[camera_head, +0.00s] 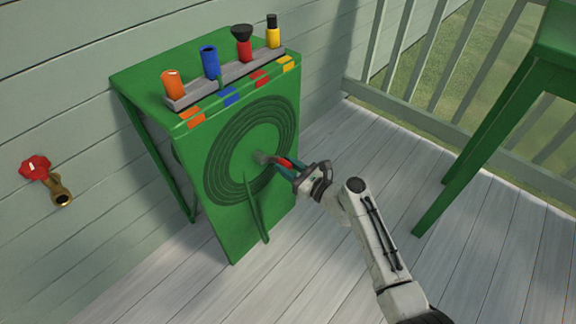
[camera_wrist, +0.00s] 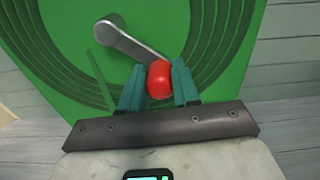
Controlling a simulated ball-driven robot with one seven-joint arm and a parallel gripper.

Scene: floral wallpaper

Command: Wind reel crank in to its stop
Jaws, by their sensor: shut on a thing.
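The green hose reel cabinet (camera_head: 232,215) stands against the wall, with concentric dark green rings on its front face. The grey crank arm (camera_wrist: 130,42) runs from its hub at upper left down to the right in the wrist view. The red crank knob (camera_wrist: 159,80) sits at its lower right end, between the two teal fingers. My gripper (camera_wrist: 160,84) is shut on this knob.
On the cabinet top, a grey rack (camera_head: 225,80) holds orange, blue, red and yellow nozzles. A brass tap with a red handle (camera_head: 36,168) is on the wall at left. A green table (camera_head: 500,110) stands at right before the railing. A green hose end (camera_head: 256,205) hangs in front.

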